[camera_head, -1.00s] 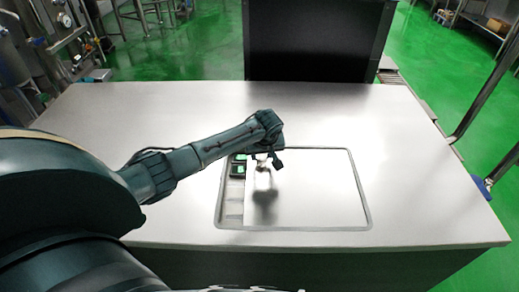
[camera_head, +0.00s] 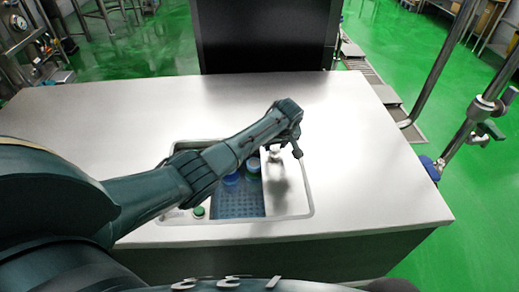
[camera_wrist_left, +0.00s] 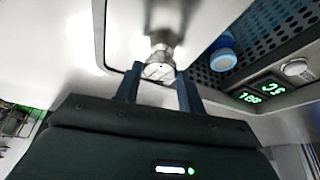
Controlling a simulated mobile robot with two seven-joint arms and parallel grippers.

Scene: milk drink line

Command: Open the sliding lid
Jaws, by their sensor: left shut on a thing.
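The sliding lid (camera_head: 293,201) is a pale metal panel in the counter. It stands partly open, covering the right part of the recess. The open part (camera_head: 236,208) shows a blue perforated floor. My left gripper (camera_head: 275,152) is at the lid's short knob (camera_head: 274,155), shut on it. In the left wrist view the knob (camera_wrist_left: 160,62) sits between the two fingers (camera_wrist_left: 158,80). Two blue containers (camera_head: 231,178) (camera_head: 253,168) stand in the recess, partly behind my arm. One blue-capped container also shows in the left wrist view (camera_wrist_left: 222,52). My right gripper is out of view.
A steel counter (camera_head: 365,150) surrounds the recess, with clear room to the right. A green button (camera_head: 199,211) sits at the recess's front left. A lit green display (camera_wrist_left: 262,92) shows beside the opening. A black box (camera_head: 265,35) stands behind the counter.

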